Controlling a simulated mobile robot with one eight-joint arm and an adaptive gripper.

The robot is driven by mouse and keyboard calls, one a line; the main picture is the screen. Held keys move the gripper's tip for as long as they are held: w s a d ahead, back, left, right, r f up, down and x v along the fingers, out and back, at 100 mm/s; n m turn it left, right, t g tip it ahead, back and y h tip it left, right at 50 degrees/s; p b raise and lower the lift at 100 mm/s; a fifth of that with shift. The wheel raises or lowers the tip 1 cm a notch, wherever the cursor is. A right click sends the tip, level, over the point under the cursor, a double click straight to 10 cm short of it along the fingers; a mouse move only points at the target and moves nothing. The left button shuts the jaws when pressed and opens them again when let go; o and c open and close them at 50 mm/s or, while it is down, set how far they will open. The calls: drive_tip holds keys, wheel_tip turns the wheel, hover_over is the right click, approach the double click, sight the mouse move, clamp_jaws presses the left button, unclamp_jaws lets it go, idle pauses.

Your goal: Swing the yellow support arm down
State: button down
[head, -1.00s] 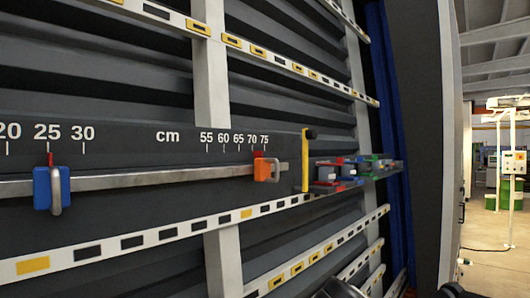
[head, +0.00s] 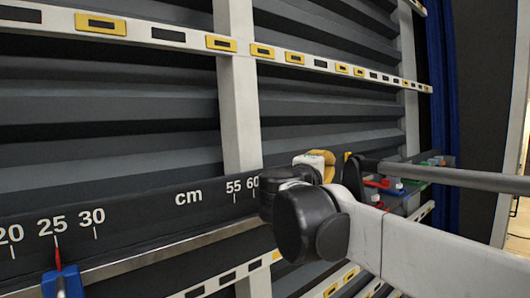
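The yellow support arm is mostly hidden behind my arm in the head view. A small yellow edge (head: 348,157) beside a dark end may be part of it, but I cannot tell for sure. My arm reaches in from the right, and its dark wrist joint covers the end of the cm scale. A white and yellow piece (head: 318,163) shows at the far end of my wrist, perhaps part of my gripper. The fingers cannot be made out, so I cannot see whether they are open or touching the support arm.
The dark rail with the cm scale (head: 130,205) runs along the left. A blue slider (head: 62,285) sits below the 25 mark. Red, blue and green clamps (head: 392,186) show behind my arm. A white upright (head: 238,100) and a slotted strip (head: 180,35) stand behind.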

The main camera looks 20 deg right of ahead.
sight(348, 161)
drive_tip(key=shift+s, duration=0.1)
drive_tip(key=p+x, duration=0.3)
drive_tip(key=x, duration=0.7)
drive_tip(key=shift+f, duration=0.1)
drive_tip(key=shift+s+d+f+m+b, duration=0.1)
drive_tip(key=shift+s+d+m+b, duration=0.05)
drive_tip(key=shift+s+m+b, duration=0.4)
drive_tip(key=shift+s+d+m+b, duration=0.2)
drive_tip(key=shift+s+m, duration=0.15)
drive_tip(key=shift+s, duration=0.25)
drive_tip(key=s+d+f+m+g+h+b, duration=0.1)
drive_tip(key=s+d+f+m+h+b, duration=0.1)
drive_tip(key=s+f+m+b, duration=0.4)
drive_tip(key=s+d+f+m+g+h+b, duration=0.1)
drive_tip(key=s+d+f+m+h+b, duration=0.2)
drive_tip(key=s+f+m+b, duration=0.4)
drive_tip(key=shift+s+f+m+h+b, duration=0.35)
drive_tip(key=shift+s+f+m, duration=0.45)
drive_tip(key=shift+m, duration=0.7)
